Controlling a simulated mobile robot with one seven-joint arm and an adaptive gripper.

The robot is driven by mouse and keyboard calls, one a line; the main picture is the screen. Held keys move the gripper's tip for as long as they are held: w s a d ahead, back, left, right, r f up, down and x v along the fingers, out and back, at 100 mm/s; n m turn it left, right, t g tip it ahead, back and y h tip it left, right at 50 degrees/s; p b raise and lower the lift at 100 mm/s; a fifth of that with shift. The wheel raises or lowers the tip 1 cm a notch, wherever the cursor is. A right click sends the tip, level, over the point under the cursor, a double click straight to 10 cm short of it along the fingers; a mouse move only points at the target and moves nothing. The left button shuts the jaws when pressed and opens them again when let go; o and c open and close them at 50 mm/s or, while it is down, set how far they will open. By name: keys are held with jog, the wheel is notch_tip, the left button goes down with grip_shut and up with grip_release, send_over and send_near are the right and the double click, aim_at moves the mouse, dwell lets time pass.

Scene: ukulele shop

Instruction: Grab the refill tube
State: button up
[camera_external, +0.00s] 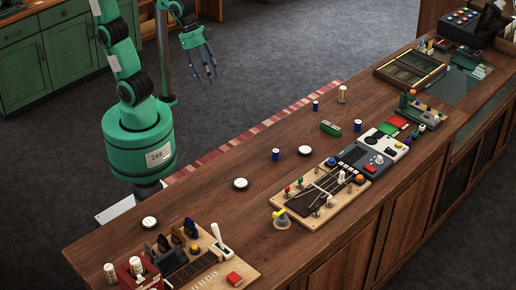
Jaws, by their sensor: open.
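My gripper (207,72) hangs open and empty at the upper middle, beyond the counter's far edge and above the floor in the picture. It is apart from everything on the counter (225,206). I cannot tell for sure which thing is the refill tube.
White round discs (240,184) lie on the counter near the blue cylinders. A green block (330,128) lies farther right. A stringed board (323,197), a grey device (362,162) and a tool board (205,275) line the near side. Bare wood lies between.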

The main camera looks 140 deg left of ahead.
jog(key=w+a+r+n+g+p, duration=0.1)
jog(key=w+a+p, duration=0.1)
jog(key=w+a, duration=0.9)
jog(key=w+a+r+g+p, duration=0.1)
jog(key=w+a, duration=0.6)
jog(key=a, duration=0.8)
jog(key=w+a+f+p, duration=0.2)
jog(key=a+f, duration=0.2)
jog(key=a, duration=0.9)
jog(key=n+g+p, duration=0.2)
jog(key=g+p, duration=0.1)
jog(key=p, duration=0.1)
send_over(343, 87)
jog(key=shift+h, duration=0.4)
notch_tip(343, 87, down, 24)
jog(key=shift+w+f, duration=0.15)
jog(key=shift+f, duration=0.15)
jog(key=shift+f, duration=4.15)
